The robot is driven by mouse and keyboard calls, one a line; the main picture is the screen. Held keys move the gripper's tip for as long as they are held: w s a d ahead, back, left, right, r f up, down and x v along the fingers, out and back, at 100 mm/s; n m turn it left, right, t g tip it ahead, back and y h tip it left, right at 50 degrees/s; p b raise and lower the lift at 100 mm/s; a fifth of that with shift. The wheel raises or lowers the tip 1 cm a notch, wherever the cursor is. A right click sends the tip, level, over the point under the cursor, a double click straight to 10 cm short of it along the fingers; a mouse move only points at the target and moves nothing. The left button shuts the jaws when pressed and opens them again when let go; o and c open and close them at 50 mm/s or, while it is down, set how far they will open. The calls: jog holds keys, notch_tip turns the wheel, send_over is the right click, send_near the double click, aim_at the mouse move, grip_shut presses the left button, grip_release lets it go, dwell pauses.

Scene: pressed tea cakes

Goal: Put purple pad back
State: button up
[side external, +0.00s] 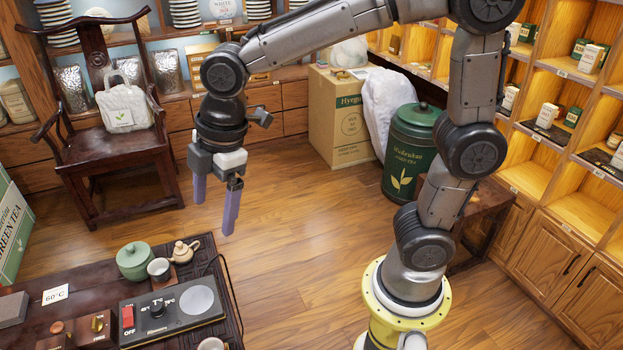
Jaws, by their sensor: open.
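My gripper (214,218) hangs high over the open floor, above and behind the tea table (200,248) in the side view. Its two long fingers are purple-blue and point down. They stand apart with nothing between them. I cannot make out a separate purple pad in this view. A flat grey slab (12,308) lies at the left edge of the table, cut off by the frame.
On the tea table are a green lidded pot (135,262), a small teapot (183,252), a cup (159,269), a black heater (172,312) and a 60°C card (56,295). A chair (112,145) and a green canister (409,155) stand behind.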

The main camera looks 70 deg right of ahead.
jog(key=s+d+r+m+t+h, duration=0.1)
jog(key=s+d+m+t, duration=0.2)
jog(key=s+d+m, duration=0.8)
jog(key=s+m, duration=0.2)
jog(key=s, duration=0.2)
jog(key=shift+s+d+m, duration=0.2)
jog(key=shift+d+m, duration=0.05)
jog(key=shift+m, duration=0.05)
dwell(1.2)
